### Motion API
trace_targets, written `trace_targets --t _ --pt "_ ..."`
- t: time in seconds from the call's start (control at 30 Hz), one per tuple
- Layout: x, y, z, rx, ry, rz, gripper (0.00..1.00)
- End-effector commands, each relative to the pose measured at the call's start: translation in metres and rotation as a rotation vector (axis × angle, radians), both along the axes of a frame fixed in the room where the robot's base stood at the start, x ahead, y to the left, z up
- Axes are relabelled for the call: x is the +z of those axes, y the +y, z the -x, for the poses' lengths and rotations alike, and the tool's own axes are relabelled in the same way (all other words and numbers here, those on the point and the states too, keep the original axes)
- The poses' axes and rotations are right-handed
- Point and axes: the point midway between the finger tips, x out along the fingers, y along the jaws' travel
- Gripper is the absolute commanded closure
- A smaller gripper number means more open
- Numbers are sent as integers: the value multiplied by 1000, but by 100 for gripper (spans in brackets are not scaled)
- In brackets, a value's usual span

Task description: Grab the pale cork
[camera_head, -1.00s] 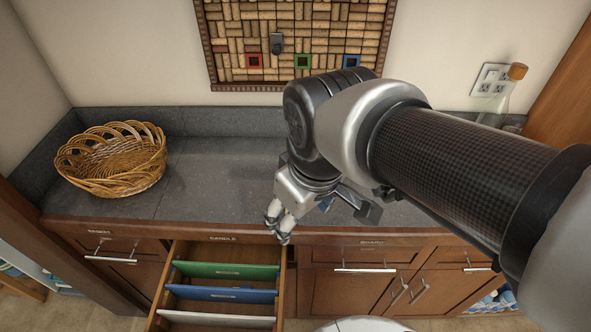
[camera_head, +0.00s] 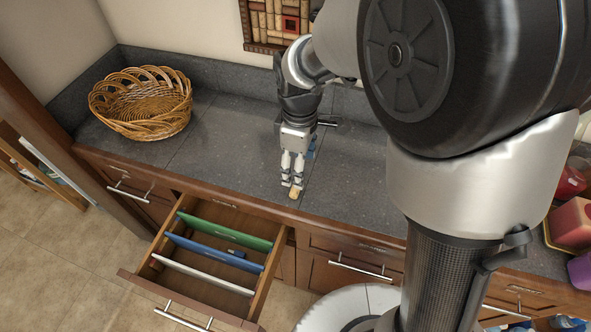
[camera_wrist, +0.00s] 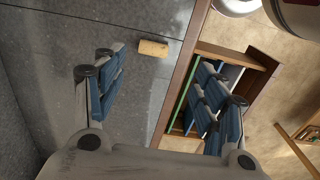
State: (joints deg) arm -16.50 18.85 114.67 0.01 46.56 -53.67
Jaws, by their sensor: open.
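The pale cork (camera_head: 294,193) lies on the dark grey counter near its front edge, just beyond the fingertips of my gripper (camera_head: 291,183) in the head view. In the wrist view the cork (camera_wrist: 153,48) lies on its side on the counter, ahead of my gripper (camera_wrist: 165,75). It sits closer to the left finger, and the two blue-padded fingers are spread wide apart. Nothing is between the fingers, and I see no finger touching the cork.
An open drawer (camera_head: 155,275) with green, blue and white dividers juts out below the counter. A wicker basket (camera_head: 141,128) stands on the counter at left. Coloured items, one red (camera_head: 574,222), stand at the far right. The counter around the cork is clear.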

Motion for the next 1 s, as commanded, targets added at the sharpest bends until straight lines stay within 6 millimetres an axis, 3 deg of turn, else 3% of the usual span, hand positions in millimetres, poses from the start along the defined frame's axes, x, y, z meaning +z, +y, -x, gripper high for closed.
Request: trace_targets --t 0.03,0.2,0.53,0.83,1.0 --pt "-15 -1 1 -1 3 1 35" --pt "-45 0 0 -2 2 0 35" --pt "-65 0 -2 -2 0 0 35" --pt "-108 3 -10 -2 0 0 35" --pt "-109 3 -10 -2 -2 0 35"
